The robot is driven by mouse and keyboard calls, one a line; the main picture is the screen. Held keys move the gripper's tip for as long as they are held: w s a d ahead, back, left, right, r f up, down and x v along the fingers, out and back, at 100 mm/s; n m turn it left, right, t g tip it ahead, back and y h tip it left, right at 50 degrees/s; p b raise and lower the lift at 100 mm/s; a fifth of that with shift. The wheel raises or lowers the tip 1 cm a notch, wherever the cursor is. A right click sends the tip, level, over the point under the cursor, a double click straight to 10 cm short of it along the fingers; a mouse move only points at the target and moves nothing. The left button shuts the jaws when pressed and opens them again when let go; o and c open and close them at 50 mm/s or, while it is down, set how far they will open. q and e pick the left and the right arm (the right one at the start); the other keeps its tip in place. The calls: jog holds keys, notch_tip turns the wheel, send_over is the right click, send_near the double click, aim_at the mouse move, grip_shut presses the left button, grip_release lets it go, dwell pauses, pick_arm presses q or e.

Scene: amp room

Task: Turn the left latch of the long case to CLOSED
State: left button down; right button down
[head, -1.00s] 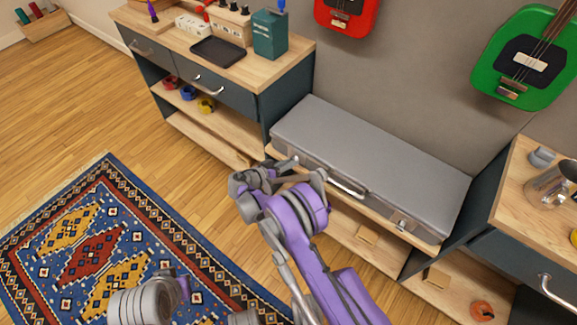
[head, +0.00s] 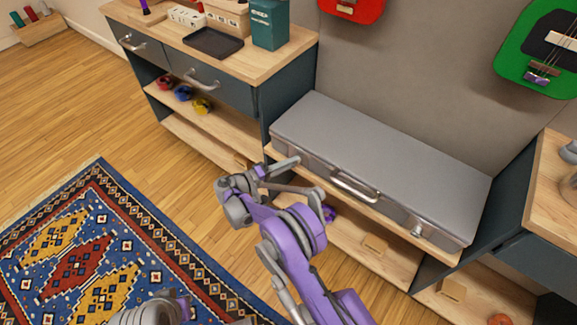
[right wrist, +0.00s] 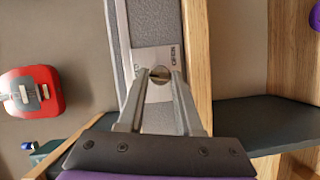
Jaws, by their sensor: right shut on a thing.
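The long grey case (head: 385,165) lies shut on a wooden shelf, with a handle (head: 354,187) on its front. Its left latch (right wrist: 158,74) is a round metal knob with a slot, on a light plate with lettering that seems to read OPEN, in the right wrist view. My right gripper (right wrist: 159,80) is shut on this latch, a fingertip on either side. In the head view my right gripper (head: 300,174) is at the left end of the case's front and hides the latch. The right latch (head: 420,228) is free. My left gripper is not in view.
A drawer cabinet (head: 215,85) with a black tray (head: 213,42) on top stands left of the case. Another wooden counter (head: 553,190) stands right. Red (head: 346,7) and green (head: 545,50) guitars hang on the wall. A patterned rug (head: 70,250) covers the floor at lower left.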

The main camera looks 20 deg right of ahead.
jog(key=shift+a+n+h+b, duration=0.1)
jog(key=shift+n+h+b, duration=0.4)
jog(key=shift+n, duration=0.4)
jog(key=c, duration=0.6)
grip_release()
jog(key=shift+f, duration=0.1)
jog(key=p+v, duration=0.1)
jog(key=v, duration=0.9)
jog(key=shift+s+a, duration=0.15)
jog(key=shift+a, duration=0.25)
jog(key=shift+d, duration=0.1)
